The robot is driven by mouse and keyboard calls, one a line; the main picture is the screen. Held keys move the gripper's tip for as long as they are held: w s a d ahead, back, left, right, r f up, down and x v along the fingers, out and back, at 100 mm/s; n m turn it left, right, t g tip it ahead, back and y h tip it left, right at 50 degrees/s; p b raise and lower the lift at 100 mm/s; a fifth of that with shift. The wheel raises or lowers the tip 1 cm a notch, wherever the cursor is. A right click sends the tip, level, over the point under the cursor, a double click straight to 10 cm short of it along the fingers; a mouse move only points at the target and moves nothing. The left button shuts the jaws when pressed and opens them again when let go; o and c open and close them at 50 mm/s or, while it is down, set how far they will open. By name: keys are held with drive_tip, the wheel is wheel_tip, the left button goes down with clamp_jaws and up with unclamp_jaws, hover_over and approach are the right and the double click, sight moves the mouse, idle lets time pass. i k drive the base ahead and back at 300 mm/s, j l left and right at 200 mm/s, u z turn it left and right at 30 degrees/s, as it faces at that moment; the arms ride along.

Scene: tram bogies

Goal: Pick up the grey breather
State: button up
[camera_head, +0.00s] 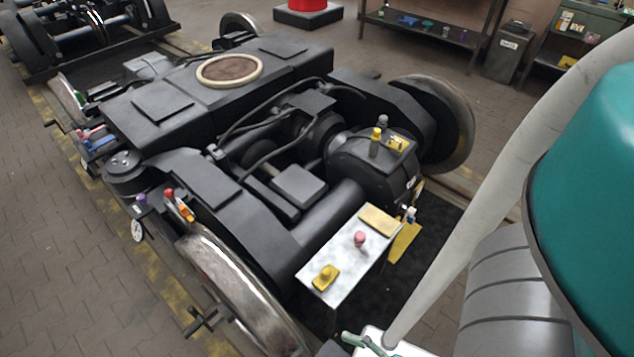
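A small dark grey knobbed piece (384,120), which looks like the grey breather, stands upright on top of the black gearbox housing (350,165) at the right end of the bogie. A yellow-topped fitting (376,140) stands just in front of it, and a flat yellow piece (397,143) lies to its right. The base of the grey piece is partly hidden.
Black hoses (262,112) cross the frame to the left. A shelf (425,30) stands at the back.

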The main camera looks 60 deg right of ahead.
sight(382, 119)
drive_tip(key=k, duration=0.6)
drive_tip(key=j+z, duration=0.15)
drive_tip(key=z, duration=1.45)
drive_tip(key=i+j+z, duration=0.35)
drive_tip(key=j, duration=0.3)
drive_tip(key=k+u, duration=0.5)
drive_tip(key=i+l+u, duration=0.15)
drive_tip(key=l+u, duration=0.2)
drive_tip(key=i+l+u, duration=0.1)
drive_tip(key=l+u, duration=0.2)
drive_tip(key=l, duration=0.2)
drive_tip(key=l+u, duration=0.35)
drive_tip(key=l, duration=0.15)
drive_tip(key=l+u, duration=0.1)
drive_tip(key=l, duration=1.7)
drive_tip(key=l+u, duration=0.15)
drive_tip(key=l, duration=0.75)
drive_tip(key=k+l+u, duration=0.1)
drive_tip(key=l, duration=0.8)
